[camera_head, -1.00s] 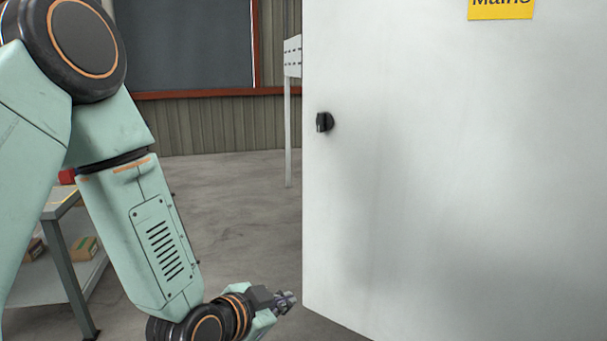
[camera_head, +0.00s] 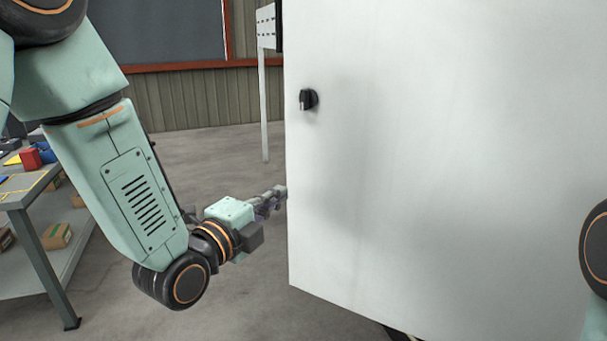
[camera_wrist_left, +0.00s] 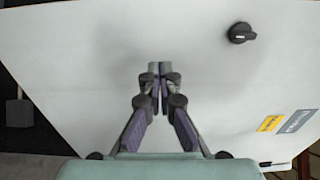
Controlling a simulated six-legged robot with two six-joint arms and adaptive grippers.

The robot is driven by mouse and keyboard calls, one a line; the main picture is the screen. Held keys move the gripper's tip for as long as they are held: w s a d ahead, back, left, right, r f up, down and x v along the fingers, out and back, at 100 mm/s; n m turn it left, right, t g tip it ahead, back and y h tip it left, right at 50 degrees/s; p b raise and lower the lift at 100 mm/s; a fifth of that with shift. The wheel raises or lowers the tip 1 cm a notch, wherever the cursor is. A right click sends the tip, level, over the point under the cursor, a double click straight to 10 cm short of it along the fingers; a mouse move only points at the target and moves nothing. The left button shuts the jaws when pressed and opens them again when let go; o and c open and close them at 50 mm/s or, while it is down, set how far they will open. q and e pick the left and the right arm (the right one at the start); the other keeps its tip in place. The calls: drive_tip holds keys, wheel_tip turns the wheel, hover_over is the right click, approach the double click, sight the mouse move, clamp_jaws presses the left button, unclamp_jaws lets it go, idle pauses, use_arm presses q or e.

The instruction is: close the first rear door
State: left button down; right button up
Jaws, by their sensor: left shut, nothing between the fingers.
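The door is a large white panel (camera_head: 430,150) with a black knob (camera_head: 309,100) near its left edge, filling the right half of the head view. I see it swung out at an angle; its hinge side is out of view. My left gripper (camera_head: 277,192) is shut and empty, its tips at the door's left edge below the knob. In the left wrist view the shut fingers (camera_wrist_left: 160,72) point at the white panel (camera_wrist_left: 90,60), with the knob (camera_wrist_left: 241,33) up to the right. I cannot tell whether the tips touch it. My right gripper is out of view.
A workbench (camera_head: 25,195) with a red box (camera_head: 31,159) and cartons (camera_head: 57,236) on its lower shelf stands at the left. A white post with a panel (camera_head: 265,85) stands behind the door's edge. The grey floor (camera_head: 215,165) between is clear.

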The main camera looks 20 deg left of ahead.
sight(313, 169)
use_arm(q)
drive_tip(key=x, duration=1)
drive_tip(key=shift+w+f, duration=0.1)
drive_tip(key=shift+w, duration=0.2)
drive_tip(key=shift+w+d, duration=0.1)
drive_tip(key=shift+w, duration=0.1)
drive_tip(key=shift+w, duration=0.15)
